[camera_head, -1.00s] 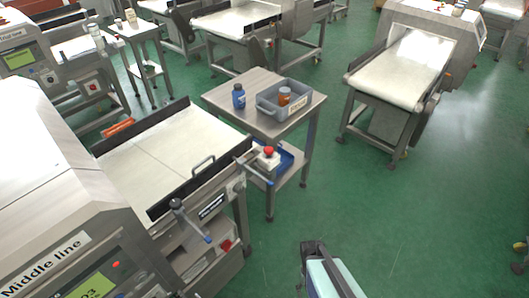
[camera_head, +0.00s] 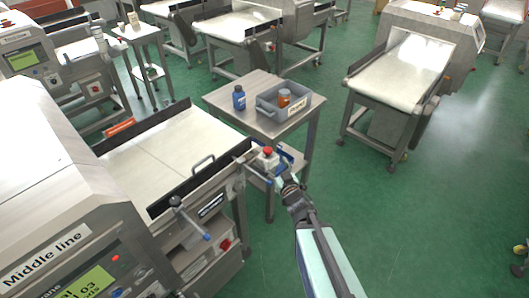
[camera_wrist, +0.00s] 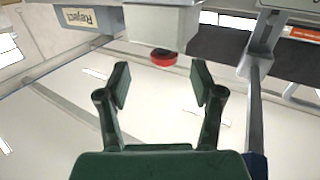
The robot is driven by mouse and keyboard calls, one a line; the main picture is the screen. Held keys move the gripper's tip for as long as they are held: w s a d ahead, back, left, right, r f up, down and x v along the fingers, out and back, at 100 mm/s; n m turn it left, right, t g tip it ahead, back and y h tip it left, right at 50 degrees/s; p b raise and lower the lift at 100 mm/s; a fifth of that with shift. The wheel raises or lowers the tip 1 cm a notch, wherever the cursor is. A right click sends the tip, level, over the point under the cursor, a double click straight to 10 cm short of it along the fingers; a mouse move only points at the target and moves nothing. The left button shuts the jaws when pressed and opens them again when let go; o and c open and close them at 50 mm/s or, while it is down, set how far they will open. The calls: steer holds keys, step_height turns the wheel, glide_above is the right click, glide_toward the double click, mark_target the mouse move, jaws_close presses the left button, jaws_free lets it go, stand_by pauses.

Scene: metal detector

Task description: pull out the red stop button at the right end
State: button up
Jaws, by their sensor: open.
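The red stop button (camera_head: 267,150) sits on a small pale box (camera_head: 266,161) at the right end of the middle line's conveyor. My gripper (camera_head: 286,180) is just below and right of the button in the head view. In the wrist view my gripper (camera_wrist: 158,84) is open and empty, with its fingers spread to either side. The button appears between and beyond the fingertips, not touched by them.
A steel table (camera_head: 243,116) behind the button holds a blue bottle (camera_head: 239,98) and a grey bin (camera_head: 268,108) labelled Reject with an orange-lidded jar (camera_head: 284,98). A dark rail and handle (camera_head: 204,162) edge the conveyor.

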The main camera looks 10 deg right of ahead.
mark_target(270, 154)
steer(key=shift+w+a+r, duration=0.1)
steer(key=shift+a+r, duration=0.15)
steer(key=shift+r, duration=0.15)
steer(key=w, duration=0.4)
steer(key=w+a, duration=0.1)
steer(key=w, duration=0.2)
steer(key=shift+w+a+p, duration=0.1)
steer(key=shift+p, duration=0.25)
